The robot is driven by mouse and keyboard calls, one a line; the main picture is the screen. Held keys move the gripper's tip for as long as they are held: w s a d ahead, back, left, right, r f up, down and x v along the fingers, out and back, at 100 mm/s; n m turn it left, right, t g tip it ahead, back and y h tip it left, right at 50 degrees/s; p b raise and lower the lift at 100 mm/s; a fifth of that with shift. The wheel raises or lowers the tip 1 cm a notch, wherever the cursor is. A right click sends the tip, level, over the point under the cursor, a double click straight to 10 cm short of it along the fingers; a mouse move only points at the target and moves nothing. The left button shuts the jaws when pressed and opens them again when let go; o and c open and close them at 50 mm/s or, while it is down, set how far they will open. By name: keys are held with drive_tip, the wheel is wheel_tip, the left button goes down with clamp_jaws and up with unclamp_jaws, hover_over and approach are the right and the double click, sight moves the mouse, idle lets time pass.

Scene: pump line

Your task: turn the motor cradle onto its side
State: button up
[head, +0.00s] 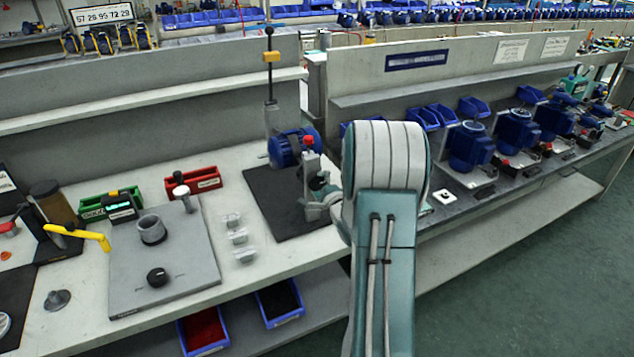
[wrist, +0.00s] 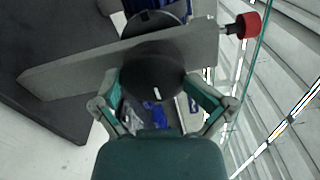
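The motor cradle shows in the head view as a grey upright plate (head: 311,165) with a red knob (head: 308,140) on top, beside a blue motor (head: 284,150). It stands on a dark mat (head: 270,205). In the wrist view, the tilted grey plate (wrist: 70,75) crosses the picture, with the red knob (wrist: 248,24) at its right end and a black round knob (wrist: 152,68) on its face. My gripper (wrist: 152,82) has one finger on each side of the black knob. I cannot tell whether the fingers press on it. My arm hides part of the cradle's right side.
A tall lever with a yellow band (head: 271,57) rises behind the motor. A red bin (head: 193,181) and a grey plate fixture (head: 165,260) lie to the left, with small metal blocks (head: 238,237) between. Blue motors (head: 468,146) line the right bench.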

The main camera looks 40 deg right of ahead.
drive_tip(key=shift+s+f, duration=0.3)
drive_tip(key=shift+f, duration=0.15)
drive_tip(key=v, duration=1.1)
drive_tip(key=shift+r, duration=0.35)
drive_tip(key=shift+s+a, duration=0.1)
drive_tip(key=shift+s, duration=0.05)
